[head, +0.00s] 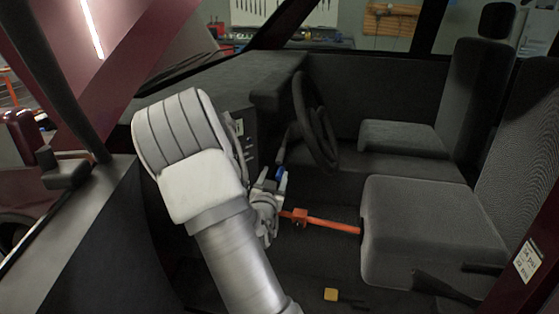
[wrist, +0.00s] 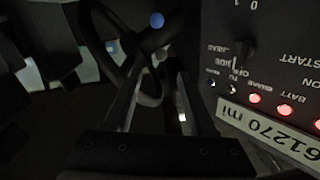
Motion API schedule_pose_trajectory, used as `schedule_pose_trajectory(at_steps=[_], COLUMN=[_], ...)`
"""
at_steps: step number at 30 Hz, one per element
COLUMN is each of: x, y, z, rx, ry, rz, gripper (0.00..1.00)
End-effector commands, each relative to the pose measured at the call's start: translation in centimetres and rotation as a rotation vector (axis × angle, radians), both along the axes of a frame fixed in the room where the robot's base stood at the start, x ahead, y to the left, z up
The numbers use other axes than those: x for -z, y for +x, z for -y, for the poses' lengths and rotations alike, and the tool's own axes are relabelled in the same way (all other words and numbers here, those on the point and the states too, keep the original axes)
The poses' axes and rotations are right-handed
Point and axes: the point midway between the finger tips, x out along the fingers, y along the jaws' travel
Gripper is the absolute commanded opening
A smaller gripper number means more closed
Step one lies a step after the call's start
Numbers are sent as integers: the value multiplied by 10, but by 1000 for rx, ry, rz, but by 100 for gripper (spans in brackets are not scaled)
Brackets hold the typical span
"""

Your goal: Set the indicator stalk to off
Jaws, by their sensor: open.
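A stalk with a blue round tip (wrist: 157,20) shows at the top middle of the wrist view, beyond my fingertips. I take it for the indicator stalk, but its shaft is dark and its setting cannot be read. My gripper (wrist: 158,72) is open, its two fingers apart with no object clearly held between them. The blue tip lies ahead of the gap, and I cannot tell whether a finger touches the stalk. In the head view, my arm hides much of the dash; my gripper (head: 272,190) is left of and below the steering wheel (head: 315,120).
The instrument panel (wrist: 275,75), with a dark knob, red lamps and a mileage label, is close on the right in the wrist view. An orange bar (head: 325,223) extends toward the near seat (head: 425,225). A yellow block (head: 331,294) is on the floor.

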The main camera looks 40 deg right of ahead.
Motion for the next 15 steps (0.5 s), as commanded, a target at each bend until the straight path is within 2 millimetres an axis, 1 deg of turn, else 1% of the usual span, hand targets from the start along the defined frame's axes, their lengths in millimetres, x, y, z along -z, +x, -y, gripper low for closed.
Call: schedule_pose_trajectory(at_steps=[1, 7, 12, 15], x=[1, 1, 1, 1], y=[8, 35, 56, 65], z=[8, 38, 58, 66], rx=[1, 1, 0, -1], ry=[-2, -2, -1, 0], rz=[2, 0, 0, 0], gripper=[57, 57, 57, 57])
